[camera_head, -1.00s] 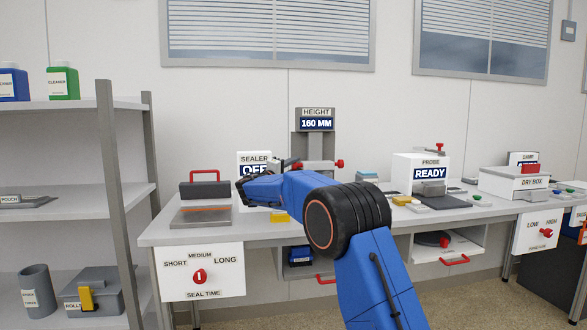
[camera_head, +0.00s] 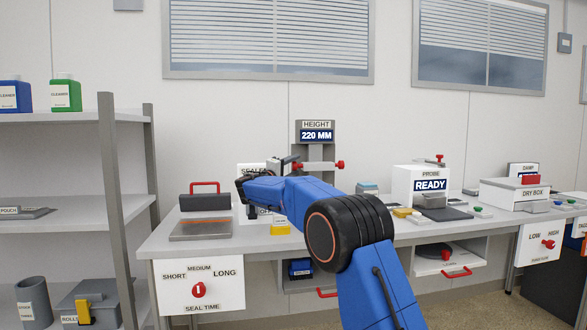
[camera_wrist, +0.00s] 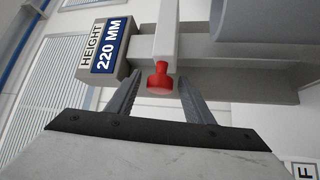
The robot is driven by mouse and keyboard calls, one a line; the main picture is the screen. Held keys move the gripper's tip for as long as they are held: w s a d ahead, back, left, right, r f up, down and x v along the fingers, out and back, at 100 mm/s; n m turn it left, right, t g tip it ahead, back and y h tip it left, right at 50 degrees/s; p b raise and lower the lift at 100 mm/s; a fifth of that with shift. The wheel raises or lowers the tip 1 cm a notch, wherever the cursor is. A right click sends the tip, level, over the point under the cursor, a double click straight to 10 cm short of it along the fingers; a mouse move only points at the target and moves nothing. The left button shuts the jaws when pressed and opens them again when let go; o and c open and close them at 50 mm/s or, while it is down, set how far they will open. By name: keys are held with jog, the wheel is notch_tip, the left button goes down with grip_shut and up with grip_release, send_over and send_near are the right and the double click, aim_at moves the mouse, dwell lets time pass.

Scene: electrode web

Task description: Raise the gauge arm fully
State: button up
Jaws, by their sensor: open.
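The height gauge is a grey column (camera_head: 316,149) at the back of the bench, and its display (camera_head: 317,135) reads 220 MM. The gauge arm (camera_head: 318,166) is a pale horizontal bar high on the column, with a red knob (camera_head: 340,164) at its right end. My gripper (camera_head: 291,163) is at the left part of the bar. In the wrist view, a red knob (camera_wrist: 160,79) on a light bar lies between the open fingers of my gripper (camera_wrist: 155,88). I cannot tell whether the fingers touch it.
A probe unit (camera_head: 418,186) marked READY and a dry box (camera_head: 515,193) stand to the right. A shelf rack (camera_head: 115,190) is at the left.

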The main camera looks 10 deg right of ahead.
jog(key=v, duration=1.7)
jog(key=shift+s+a+r, duration=0.1)
jog(key=shift+s+a, duration=0.05)
jog(key=s+d+f+m+g+y, duration=0.15)
jog(key=s+d+f+g, duration=0.3)
jog(key=s+d, duration=0.8)
jog(key=s+d+f+m+g+y, duration=0.1)
jog(key=s+d+f+g+y, duration=0.3)
jog(key=s+d, duration=0.8)
jog(key=s+a+f+m+y, duration=0.1)
jog(key=s+f+y, duration=0.2)
jog(key=s+f, duration=0.4)
jog(key=s+a+f+m+y, duration=0.1)
jog(key=s+f, duration=0.6)
jog(key=s, duration=1)
jog(key=s+a+f+m+y, duration=0.2)
jog(key=s+f+y, duration=0.3)
jog(key=s, duration=0.7)
notch_tip(320, 180, down, 3)
jog(key=shift+s+a+r+g, duration=0.2)
jog(key=shift+s+a+g, duration=0.15)
